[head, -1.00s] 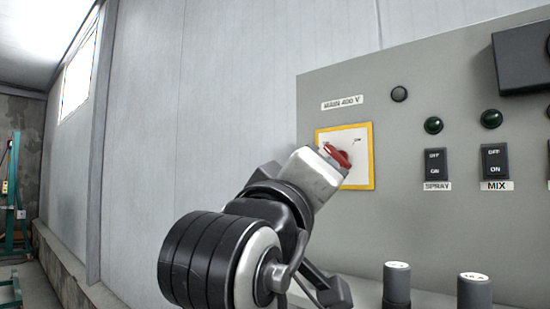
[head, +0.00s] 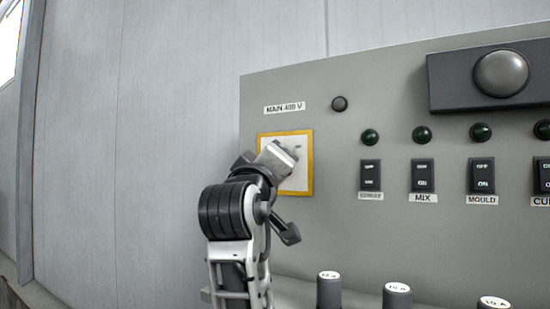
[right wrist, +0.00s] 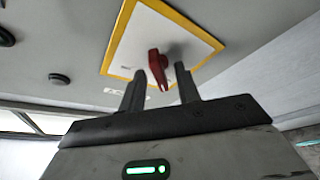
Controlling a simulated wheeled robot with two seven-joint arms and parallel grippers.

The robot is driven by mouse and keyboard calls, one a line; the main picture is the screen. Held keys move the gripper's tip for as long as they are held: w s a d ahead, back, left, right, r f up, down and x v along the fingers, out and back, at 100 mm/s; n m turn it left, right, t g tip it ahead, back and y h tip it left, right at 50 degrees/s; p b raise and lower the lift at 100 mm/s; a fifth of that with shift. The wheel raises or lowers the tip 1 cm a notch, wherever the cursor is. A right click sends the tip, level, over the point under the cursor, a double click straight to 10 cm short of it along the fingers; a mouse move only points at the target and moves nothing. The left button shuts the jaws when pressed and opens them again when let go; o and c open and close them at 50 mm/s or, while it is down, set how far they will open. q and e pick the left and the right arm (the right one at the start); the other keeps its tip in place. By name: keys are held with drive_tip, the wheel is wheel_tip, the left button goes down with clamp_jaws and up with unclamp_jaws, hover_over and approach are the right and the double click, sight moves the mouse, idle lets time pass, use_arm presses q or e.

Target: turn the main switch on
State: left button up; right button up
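The main switch is a red handle (right wrist: 157,68) on a white plate with a yellow border (head: 309,175), under the label "MAIN 400 V" on the grey panel. In the right wrist view the handle stands out from the plate between the two dark fingers of my right gripper (right wrist: 160,78). The fingers are apart, with a gap showing on each side of the handle. In the head view my right gripper (head: 284,153) is at the plate and hides the handle. My left gripper is not in view.
Right of the switch are a dark round lamp (head: 339,103), several dark green lamps, and rocker switches such as MIX (head: 422,175). A black box with a grey button (head: 501,73) is at top right. Capped cylinders (head: 397,298) stand below. The wall (head: 180,150) at left is bare.

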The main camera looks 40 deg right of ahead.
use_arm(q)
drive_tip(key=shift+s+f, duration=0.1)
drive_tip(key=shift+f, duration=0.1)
use_arm(e)
drive_tip(key=shift+w+d, duration=0.1)
drive_tip(key=shift+d, duration=0.15)
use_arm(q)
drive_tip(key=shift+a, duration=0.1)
use_arm(e)
drive_tip(key=c, duration=0.7)
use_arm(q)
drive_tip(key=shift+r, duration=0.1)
